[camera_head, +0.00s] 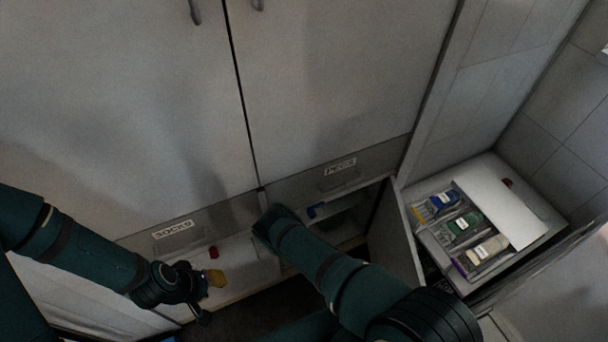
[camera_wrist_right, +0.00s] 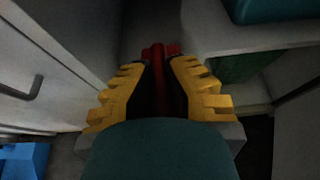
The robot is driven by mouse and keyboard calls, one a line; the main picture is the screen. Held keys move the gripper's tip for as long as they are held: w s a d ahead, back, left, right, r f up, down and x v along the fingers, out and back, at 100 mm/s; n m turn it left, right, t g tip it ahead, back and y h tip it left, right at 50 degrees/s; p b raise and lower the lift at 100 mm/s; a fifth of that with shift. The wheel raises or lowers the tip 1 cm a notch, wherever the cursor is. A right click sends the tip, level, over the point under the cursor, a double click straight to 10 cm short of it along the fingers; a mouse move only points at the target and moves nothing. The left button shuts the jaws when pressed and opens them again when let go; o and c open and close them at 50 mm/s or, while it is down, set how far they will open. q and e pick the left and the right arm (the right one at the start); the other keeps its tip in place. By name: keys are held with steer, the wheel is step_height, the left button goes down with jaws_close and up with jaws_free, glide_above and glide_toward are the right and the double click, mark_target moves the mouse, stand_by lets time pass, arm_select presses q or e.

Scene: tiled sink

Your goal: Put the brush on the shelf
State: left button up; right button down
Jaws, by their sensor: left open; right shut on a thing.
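In the right wrist view, my right gripper (camera_wrist_right: 160,85) has its yellow fingers closed around a red stick-like object (camera_wrist_right: 158,70), which I take to be the brush. It has a red crosspiece at its far end. In the head view my right arm hides this gripper and what it holds. My left gripper (camera_head: 208,282) is open and empty, in front of the low shelf (camera_head: 240,250) under the left cabinet door. A small red thing (camera_head: 213,252) is on that shelf, just behind the left gripper; I cannot tell what it is.
Tall cabinet doors (camera_head: 110,90) fill the back.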

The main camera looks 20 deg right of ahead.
steer(key=shift+w+d+f+b, duration=0.2)
steer(key=shift+f+b, duration=0.1)
steer(key=shift+f, duration=0.2)
steer(key=shift+w+d+f+b, duration=0.1)
steer(key=shift+w+f+b, duration=0.15)
steer(key=shift+f, duration=0.2)
steer(key=shift+w, duration=0.3)
steer(key=w, duration=1.4)
steer(key=shift+w+a+b, duration=0.1)
steer(key=shift+a+b, duration=0.1)
steer(key=shift+b, duration=0.2)
steer(key=b+x, duration=0.1)
steer(key=x, duration=0.2)
steer(key=shift+w, duration=0.15)
steer(key=shift+f, duration=0.25)
steer(key=c, duration=1.1)
jaws_free()
steer(key=shift+c, duration=0.2)
